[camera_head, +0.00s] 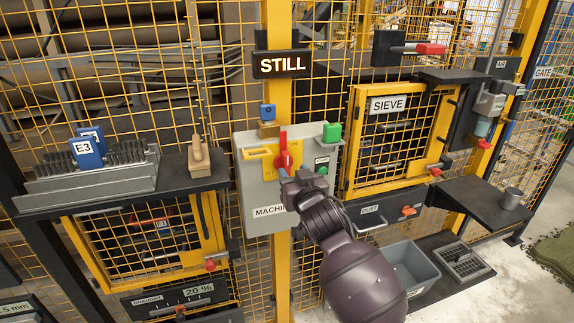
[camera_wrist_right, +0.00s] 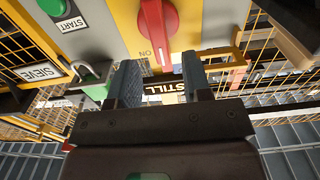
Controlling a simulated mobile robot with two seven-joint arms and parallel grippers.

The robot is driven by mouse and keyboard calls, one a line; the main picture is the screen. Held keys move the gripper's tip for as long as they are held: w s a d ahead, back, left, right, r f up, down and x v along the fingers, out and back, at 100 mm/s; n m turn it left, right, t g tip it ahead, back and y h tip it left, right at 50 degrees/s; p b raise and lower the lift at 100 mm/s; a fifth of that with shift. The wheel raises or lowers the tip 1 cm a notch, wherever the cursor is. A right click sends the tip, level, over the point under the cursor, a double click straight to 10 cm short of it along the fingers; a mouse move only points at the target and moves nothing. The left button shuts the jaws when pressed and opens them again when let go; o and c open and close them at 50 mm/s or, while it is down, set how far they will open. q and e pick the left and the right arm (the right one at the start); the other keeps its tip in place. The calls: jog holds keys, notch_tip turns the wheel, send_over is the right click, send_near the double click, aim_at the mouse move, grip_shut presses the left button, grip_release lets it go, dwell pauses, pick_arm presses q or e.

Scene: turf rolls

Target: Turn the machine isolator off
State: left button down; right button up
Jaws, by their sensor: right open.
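The machine isolator is a grey box (camera_head: 262,190) on the yellow post, its label partly hidden behind my right gripper. Its red rotary handle (camera_head: 283,150) stands upright on a yellow plate. The handle (camera_wrist_right: 158,25) also shows large in the right wrist view, near an upside-down ON mark (camera_wrist_right: 145,54). My right gripper (camera_head: 290,176) is in front of the box, close to the handle's lower part in the head view. My left gripper is out of view.
A green START button (camera_wrist_right: 52,6) and a green padlock (camera_wrist_right: 97,85) are close beside the fingers. The SIEVE door (camera_head: 388,104) is to the right, a black shelf (camera_head: 110,195) to the left.

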aim_at(288, 165)
jog(key=x, duration=0.4)
jog(key=shift+w+a, duration=0.1)
jog(key=shift+w, duration=0.25)
jog(key=shift+w+a, duration=0.1)
jog(key=shift+w, duration=0.15)
jog(key=shift+c, duration=0.2)
grip_shut()
